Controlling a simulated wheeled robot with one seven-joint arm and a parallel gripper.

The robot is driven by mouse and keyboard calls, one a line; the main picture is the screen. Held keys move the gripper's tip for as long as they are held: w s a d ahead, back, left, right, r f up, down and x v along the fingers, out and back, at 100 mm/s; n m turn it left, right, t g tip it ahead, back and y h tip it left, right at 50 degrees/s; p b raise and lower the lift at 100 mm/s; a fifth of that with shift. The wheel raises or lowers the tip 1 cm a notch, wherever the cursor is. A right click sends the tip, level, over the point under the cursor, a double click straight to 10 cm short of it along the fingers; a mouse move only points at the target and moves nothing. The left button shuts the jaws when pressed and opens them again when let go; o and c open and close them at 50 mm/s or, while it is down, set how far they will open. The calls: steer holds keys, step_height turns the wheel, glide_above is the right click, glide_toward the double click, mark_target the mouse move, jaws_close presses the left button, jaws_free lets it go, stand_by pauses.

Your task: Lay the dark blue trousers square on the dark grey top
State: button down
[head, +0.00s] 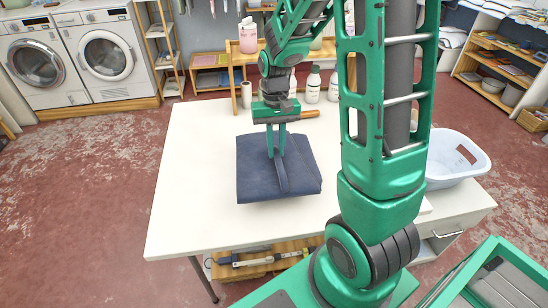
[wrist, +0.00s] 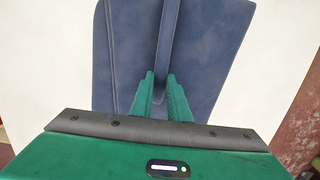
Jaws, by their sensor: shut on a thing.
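The dark blue trousers (head: 255,175) are folded into a flat, roughly square bundle over the white table, turned slightly against its edges. My gripper (head: 277,155) points down at the middle of the bundle and is shut on a raised strip of its cloth. The wrist view shows the trousers (wrist: 115,55) filling the middle, with the strip running between the two green fingers (wrist: 160,78). I cannot tell whether the bundle touches the table or hangs just above it. I cannot make out a dark grey top in either view.
The white table (head: 190,200) is clear left of the trousers. Bottles (head: 312,85) and a wooden rack (head: 238,62) stand at its back. A pale blue basin (head: 455,165) sits at the right, partly behind my arm. Two washing machines (head: 105,55) stand at the back left.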

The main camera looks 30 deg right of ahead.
mark_target(276, 151)
steer(key=shift+f, duration=2)
steer(key=shift+f, duration=0.1)
steer(key=c, duration=1.7)
jaws_free()
steer(key=r, duration=0.4)
steer(key=w+r, duration=0.1)
steer(key=r, duration=0.7)
steer(key=shift+w+d+r, duration=0.15)
steer(key=shift+d, duration=0.15)
